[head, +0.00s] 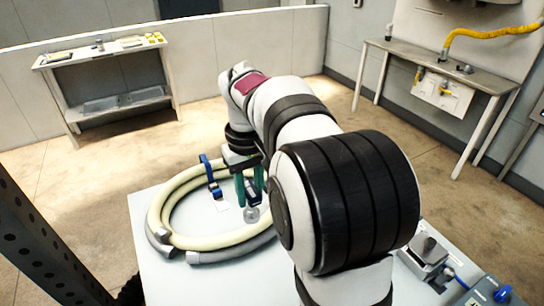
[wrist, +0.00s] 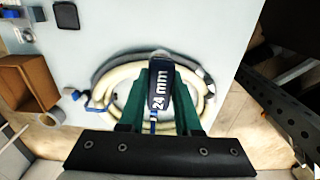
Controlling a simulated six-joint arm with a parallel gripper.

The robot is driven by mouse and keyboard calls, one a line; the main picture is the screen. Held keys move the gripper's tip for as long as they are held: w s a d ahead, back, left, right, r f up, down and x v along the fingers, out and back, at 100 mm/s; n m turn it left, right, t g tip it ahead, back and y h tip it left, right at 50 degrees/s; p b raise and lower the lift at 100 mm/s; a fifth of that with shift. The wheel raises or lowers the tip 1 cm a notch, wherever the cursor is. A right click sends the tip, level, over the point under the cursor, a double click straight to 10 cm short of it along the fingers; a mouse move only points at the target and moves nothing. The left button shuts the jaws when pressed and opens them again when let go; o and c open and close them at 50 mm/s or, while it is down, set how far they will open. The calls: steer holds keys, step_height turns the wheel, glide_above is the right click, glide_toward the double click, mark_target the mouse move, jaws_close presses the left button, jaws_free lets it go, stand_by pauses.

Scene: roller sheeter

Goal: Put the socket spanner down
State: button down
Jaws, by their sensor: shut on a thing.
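My gripper (head: 249,192) has green fingers and is shut on the socket spanner (wrist: 159,84), a dark piece marked "24 mm" that shows between the fingers in the wrist view. In the head view a round grey end of the spanner (head: 251,214) shows just below the fingertips, over the pale table (head: 165,270). The gripper is at the right inner side of a coiled hose. I cannot tell whether the spanner touches the table. My arm hides part of the table and the coil.
The cream hose coil (head: 165,205) with grey ends lies on the table, with a blue strap (head: 209,172) across it. A grey metal device (head: 424,250) and a blue part (head: 492,291) are at the right. A bench (head: 104,75) and a wall table (head: 440,65) stand beyond.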

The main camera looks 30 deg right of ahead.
steer(key=s+d+f, duration=0.1)
steer(key=d+f, duration=0.3)
steer(key=d, duration=0.5)
steer(key=s+d+f, duration=0.1)
steer(key=d+f, duration=0.2)
steer(key=d, duration=0.6)
steer(key=s+d+f, duration=0.1)
steer(key=d+f, duration=0.3)
steer(key=d, duration=0.6)
steer(key=f, duration=0.9)
steer(key=shift+s+f, duration=0.3)
steer(key=shift+f, duration=0.05)
steer(key=shift+f, duration=0.1)
steer(key=c, duration=0.6)
jaws_free()
